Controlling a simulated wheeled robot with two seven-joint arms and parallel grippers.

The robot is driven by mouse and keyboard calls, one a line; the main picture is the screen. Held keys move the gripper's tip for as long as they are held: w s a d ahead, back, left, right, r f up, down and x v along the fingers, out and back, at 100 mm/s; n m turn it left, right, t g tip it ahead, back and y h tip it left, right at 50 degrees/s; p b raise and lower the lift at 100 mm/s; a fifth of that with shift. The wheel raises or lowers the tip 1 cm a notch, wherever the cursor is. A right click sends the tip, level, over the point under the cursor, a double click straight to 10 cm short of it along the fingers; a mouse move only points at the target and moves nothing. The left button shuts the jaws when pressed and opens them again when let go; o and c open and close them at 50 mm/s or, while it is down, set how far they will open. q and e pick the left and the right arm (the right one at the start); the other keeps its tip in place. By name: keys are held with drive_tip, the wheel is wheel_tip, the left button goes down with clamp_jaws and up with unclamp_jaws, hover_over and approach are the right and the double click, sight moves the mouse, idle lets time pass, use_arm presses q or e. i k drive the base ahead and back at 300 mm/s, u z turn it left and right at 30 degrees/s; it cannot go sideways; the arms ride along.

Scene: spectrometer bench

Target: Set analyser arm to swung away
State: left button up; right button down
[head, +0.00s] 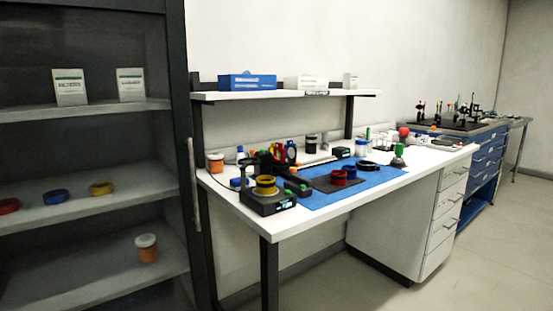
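A black instrument (268,203) with a small lit display stands at the near left of the white bench, with a yellow ring (266,184) on top. Dark parts with red and orange pieces (279,154) cluster just behind it. The analyser arm is too small and crowded here to pick out surely, and I cannot tell its position. Neither of my grippers is in view.
The white bench (225,194) carries a blue mat (375,182), a dark plate (335,185) with red and blue rings, a green-topped flask (398,160) and jars. A dark cabinet (180,130) stands at left. Floor (480,270) at front right is clear.

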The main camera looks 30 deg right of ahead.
sight(244, 162)
drive_tip(key=z, duration=0.6)
drive_tip(key=i, duration=0.9)
drive_tip(key=z, duration=0.45)
